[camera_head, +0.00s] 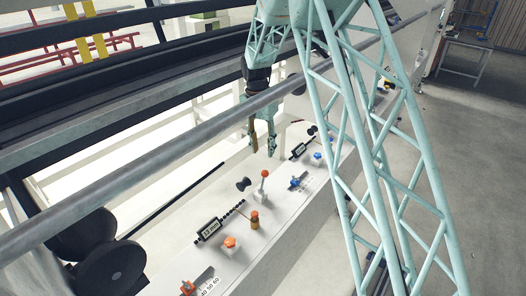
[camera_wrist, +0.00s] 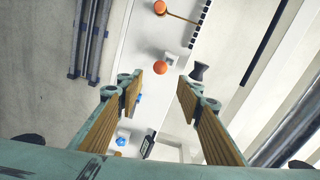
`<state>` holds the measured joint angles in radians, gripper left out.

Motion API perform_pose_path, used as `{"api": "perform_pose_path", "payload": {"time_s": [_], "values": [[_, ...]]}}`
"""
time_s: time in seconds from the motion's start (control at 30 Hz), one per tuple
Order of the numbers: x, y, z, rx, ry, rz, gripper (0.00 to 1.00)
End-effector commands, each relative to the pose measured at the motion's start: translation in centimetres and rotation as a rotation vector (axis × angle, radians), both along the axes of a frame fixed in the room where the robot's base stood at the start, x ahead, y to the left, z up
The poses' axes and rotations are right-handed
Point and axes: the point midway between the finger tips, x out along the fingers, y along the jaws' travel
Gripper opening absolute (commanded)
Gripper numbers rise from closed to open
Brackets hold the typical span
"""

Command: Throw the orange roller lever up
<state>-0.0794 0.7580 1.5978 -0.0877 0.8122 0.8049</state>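A lever with an orange ball end (camera_head: 264,173) stands up from a small white base on the white rack panel. It looks like the orange roller lever, though its writing, if any, cannot be read. In the wrist view its orange ball (camera_wrist: 160,68) shows just beyond the fingertips, between their lines. My gripper (camera_head: 262,145) is open and empty, fingers pointing down, above and apart from the lever. The gripper (camera_wrist: 161,90) has a wide gap between its two tan-padded fingers in the wrist view.
An orange-topped brown post (camera_head: 254,222), an orange knob (camera_head: 230,242), a black spool-shaped knob (camera_head: 243,184) and a counter display (camera_head: 209,229) stand near the lever. Blue knobs (camera_head: 295,182) lie to the right.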

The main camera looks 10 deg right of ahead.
Motion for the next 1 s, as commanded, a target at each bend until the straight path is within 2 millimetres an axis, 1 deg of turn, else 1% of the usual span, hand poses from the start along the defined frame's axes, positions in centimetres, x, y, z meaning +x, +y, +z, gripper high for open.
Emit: {"api": "perform_pose_path", "payload": {"time_s": [0.17,0.2,0.37,0.5,0.57,0.73,1.0], "values": [[0.0,0.0,0.0,0.0,0.0,0.0,0.33],[0.0,0.0,0.0,0.0,0.0,0.0,0.32],[0.0,0.2,-0.1,-0.006,0.004,0.0,0.17],[0.1,1.0,-0.3,-0.03,0.013,-0.001,0.04],[0.2,1.5,-0.5,-0.047,0.02,-0.002,0.0],[0.5,3.4,-1.2,-0.128,0.041,-0.011,0.0],[1.6,7.0,-1.9,-0.304,0.034,-0.038,0.0]]}}
